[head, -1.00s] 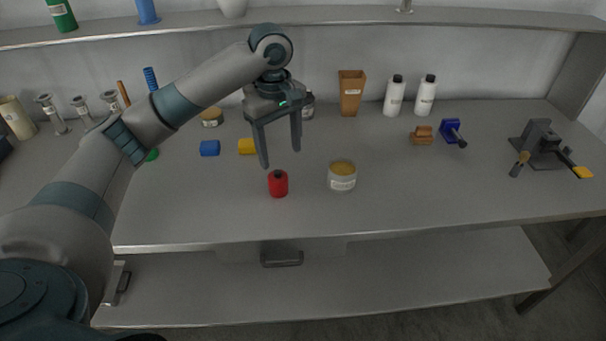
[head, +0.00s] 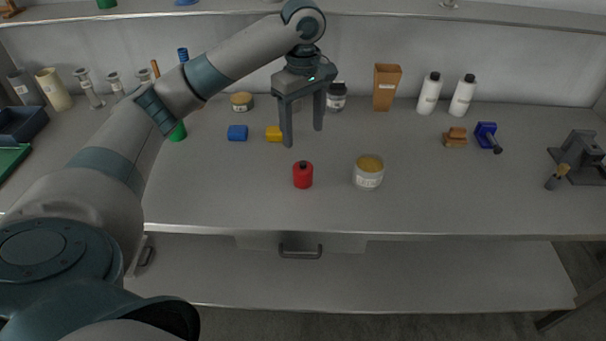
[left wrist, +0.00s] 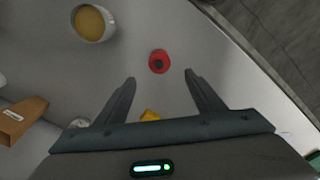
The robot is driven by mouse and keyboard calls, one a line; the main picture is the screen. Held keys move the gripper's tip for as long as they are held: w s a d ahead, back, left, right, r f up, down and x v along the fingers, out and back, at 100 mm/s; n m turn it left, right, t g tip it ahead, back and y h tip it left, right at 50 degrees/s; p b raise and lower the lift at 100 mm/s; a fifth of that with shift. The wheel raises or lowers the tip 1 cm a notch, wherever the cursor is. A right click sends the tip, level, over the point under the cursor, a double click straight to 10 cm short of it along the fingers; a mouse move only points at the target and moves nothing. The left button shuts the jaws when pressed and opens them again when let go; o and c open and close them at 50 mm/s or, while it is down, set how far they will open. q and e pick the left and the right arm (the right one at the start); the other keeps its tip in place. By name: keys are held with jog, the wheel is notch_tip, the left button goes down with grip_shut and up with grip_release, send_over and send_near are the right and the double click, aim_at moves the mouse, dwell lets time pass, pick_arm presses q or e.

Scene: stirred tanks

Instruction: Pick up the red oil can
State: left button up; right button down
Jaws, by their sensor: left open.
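The red oil can (head: 303,175), a small red cylinder with a dark top, stands upright on the grey workbench (head: 230,195). My left gripper (head: 303,138) is open and empty, above the bench and a little behind the can in the head view. In the left wrist view the red oil can (left wrist: 159,62) lies beyond and between the open fingertips of my left gripper (left wrist: 160,80), not touching them. My right gripper is not in view.
A white tub with a yellow-brown top (head: 368,172) stands close to the right of the can. Yellow (head: 274,133) and blue (head: 237,133) blocks lie behind left. A brown container (head: 386,88) and white bottles (head: 429,93) stand at the back. The bench front is clear.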

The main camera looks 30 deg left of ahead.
aim_at(303, 167)
pick_arm(q)
notch_tip(303, 167, down, 10)
jog(key=shift+r+p, duration=0.25)
jog(key=shift+p, duration=0.6)
jog(key=shift+f+p, duration=0.35)
jog(key=shift+f, duration=0.1)
notch_tip(303, 167, down, 3)
jog(key=shift+a+f+p, duration=0.1)
jog(key=shift+p, duration=0.5)
jog(key=shift+w+f, duration=0.1)
jog(key=shift+f, duration=0.45)
jog(key=c, duration=1.2)
